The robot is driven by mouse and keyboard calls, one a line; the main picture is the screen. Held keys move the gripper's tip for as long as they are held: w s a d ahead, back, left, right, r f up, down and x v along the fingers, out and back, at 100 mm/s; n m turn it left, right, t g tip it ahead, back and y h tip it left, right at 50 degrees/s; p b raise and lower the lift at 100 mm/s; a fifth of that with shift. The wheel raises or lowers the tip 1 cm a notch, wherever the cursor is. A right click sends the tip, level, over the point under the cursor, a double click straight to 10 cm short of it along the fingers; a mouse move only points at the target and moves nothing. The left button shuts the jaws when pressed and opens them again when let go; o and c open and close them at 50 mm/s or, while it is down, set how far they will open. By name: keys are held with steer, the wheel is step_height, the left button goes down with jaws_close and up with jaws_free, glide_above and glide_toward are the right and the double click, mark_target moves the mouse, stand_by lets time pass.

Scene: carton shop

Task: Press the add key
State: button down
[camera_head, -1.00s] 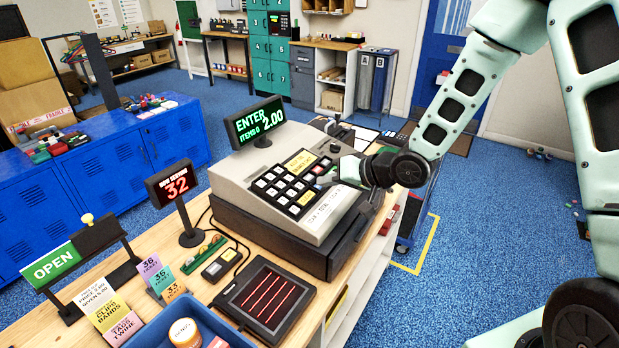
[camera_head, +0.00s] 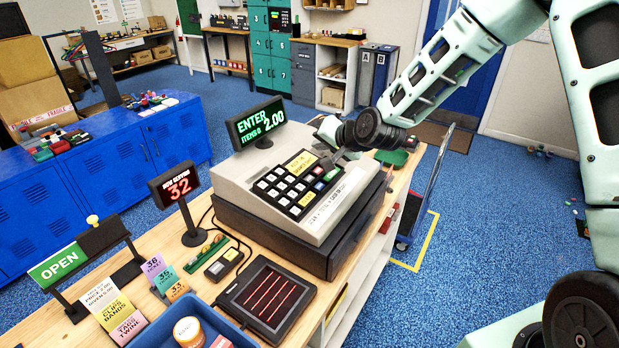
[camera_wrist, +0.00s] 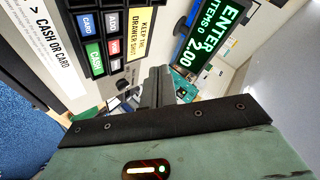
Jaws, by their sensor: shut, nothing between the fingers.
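The cash register (camera_head: 250,182) stands on the wooden counter, its keypad facing up. Its display (camera_head: 262,122) reads "ENTER 2.00, ITEMS 0"; this display also shows in the wrist view (camera_wrist: 212,42). In the wrist view the add key (camera_wrist: 111,20) is pale, beside the blue card key (camera_wrist: 87,23) and near a red key (camera_wrist: 115,46) and the green cash key (camera_wrist: 95,56). My gripper (camera_head: 328,163) is shut and empty, by the keypad's upper right corner. In the wrist view its fingers (camera_wrist: 157,84) are clear of the add key; contact with the register cannot be told.
A yellow "keep the drawer shut" label (camera_head: 300,160) lies beyond the keys. A red "32" sign (camera_head: 174,184), a dark striped pad (camera_head: 266,300) and a blue tray (camera_head: 160,333) are on the counter's near side. A green tray (camera_head: 391,158) lies behind the register.

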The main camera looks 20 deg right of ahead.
steer(key=shift+f, duration=0.2)
steer(key=b, duration=0.6)
glide_toward(306, 175)
steer(key=x, duration=0.3)
steer(key=r+x, duration=0.1)
steer(key=x, duration=0.1)
steer(key=shift+w, duration=0.35)
stand_by(1.2)
steer(key=shift+f+b, duration=0.45)
steer(key=shift+b, duration=0.1)
steer(key=shift+w+a+f+b, duration=0.1)
steer(key=shift+a+f+b, duration=0.05)
steer(key=shift+f+b, duration=0.3)
stand_by(0.4)
steer(key=shift+r, duration=0.15)
steer(key=shift+r+p, duration=0.45)
steer(key=shift+r, duration=0.3)
